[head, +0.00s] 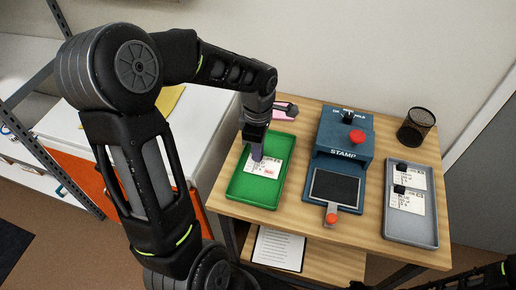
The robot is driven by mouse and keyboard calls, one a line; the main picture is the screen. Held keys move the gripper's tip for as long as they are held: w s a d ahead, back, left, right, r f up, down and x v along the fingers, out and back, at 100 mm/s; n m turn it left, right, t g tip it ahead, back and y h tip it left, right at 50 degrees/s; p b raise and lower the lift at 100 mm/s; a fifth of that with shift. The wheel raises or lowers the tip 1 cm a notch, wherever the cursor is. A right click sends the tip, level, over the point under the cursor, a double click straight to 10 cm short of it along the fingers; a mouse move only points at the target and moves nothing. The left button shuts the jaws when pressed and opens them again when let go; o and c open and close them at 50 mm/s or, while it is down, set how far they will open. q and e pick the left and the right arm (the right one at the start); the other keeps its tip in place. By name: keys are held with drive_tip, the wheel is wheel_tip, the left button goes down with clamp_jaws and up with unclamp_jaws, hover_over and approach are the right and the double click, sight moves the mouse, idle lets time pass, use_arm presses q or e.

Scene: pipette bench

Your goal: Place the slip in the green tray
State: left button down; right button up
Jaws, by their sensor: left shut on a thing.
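The green tray (235,190) stands on the left part of the wooden table. A white printed slip (268,170) with a small red mark lies over the tray floor inside its rim. My left gripper (257,156) reaches down over the tray and is shut on the slip near its upper left part. The fingers hide the part they hold. I cannot tell whether the slip touches the tray floor. My right gripper is out of view; only dark pieces of my right arm show at the bottom right edge.
A blue stamp machine (343,146) with a red knob and dark pad stands right of the green tray. A grey tray (412,232) holds two slips with black blocks. A black mesh cup (416,127) stands behind it. A pink item (285,112) lies behind my left gripper.

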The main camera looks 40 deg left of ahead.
use_arm(q)
drive_tip(key=shift+f, duration=0.15)
drive_tip(key=c, duration=1.4)
unclamp_jaws()
drive_tip(key=shift+c, duration=0.2)
wheel_tip(320, 180, up, 12)
drive_tip(key=shift+r, duration=0.2)
